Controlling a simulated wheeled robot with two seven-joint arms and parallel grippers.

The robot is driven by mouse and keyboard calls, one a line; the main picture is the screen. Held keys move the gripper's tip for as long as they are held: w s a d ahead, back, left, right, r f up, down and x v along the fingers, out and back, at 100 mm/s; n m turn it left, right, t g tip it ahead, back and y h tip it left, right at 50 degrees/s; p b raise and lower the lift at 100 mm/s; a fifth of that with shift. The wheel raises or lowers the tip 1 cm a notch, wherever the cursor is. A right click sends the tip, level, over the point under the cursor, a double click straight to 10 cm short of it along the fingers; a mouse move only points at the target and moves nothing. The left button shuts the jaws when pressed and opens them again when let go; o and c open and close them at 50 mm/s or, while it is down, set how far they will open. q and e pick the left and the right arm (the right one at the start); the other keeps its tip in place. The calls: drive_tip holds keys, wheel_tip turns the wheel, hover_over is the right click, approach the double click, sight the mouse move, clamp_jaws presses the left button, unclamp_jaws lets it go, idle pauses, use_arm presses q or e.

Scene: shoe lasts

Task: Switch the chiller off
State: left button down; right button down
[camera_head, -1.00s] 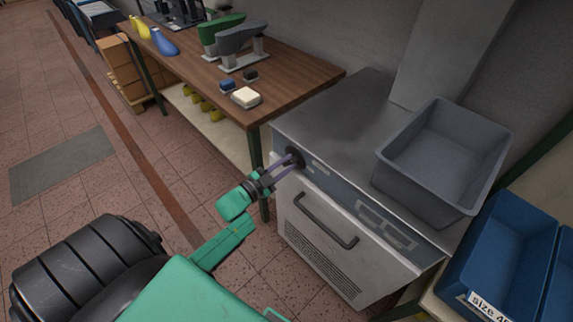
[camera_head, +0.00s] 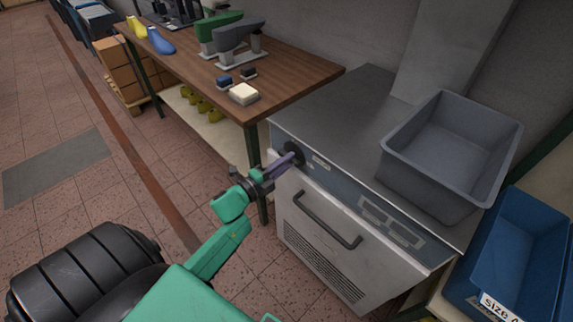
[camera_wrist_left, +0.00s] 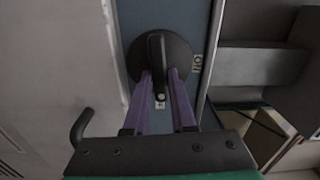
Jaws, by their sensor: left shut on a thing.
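The chiller (camera_head: 326,112) is a grey metal cabinet with a blue-grey control strip and a dark handle (camera_head: 328,222) on its front door. A round black knob (camera_head: 297,149) sits at the left end of the strip. In the left wrist view, the knob (camera_wrist_left: 180,48) has a raised bar, which lies upright in the picture. My left gripper (camera_head: 291,158) is at the knob, its purple fingers shut on the bar, one on each side. A small label shows beside the knob. My right gripper is out of view.
A grey bin (camera_head: 392,165) stands on the chiller's top. Blue bins (camera_head: 505,285) stand at the right. A wooden workbench (camera_head: 200,75) with shoe lasts and small blocks is at the left of the chiller. The floor in front is clear.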

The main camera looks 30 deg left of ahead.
use_arm(q)
drive_tip(key=shift+f+m, duration=0.1)
drive_tip(key=shift+m, duration=0.5)
drive_tip(key=c, duration=0.7)
unclamp_jaws()
drive_tip(key=shift+c, duration=0.2)
drive_tip(key=b+v, duration=0.2)
drive_tip(key=v, duration=1.2)
drive_tip(key=shift+s, duration=0.3)
drive_tip(key=shift+a, duration=0.1)
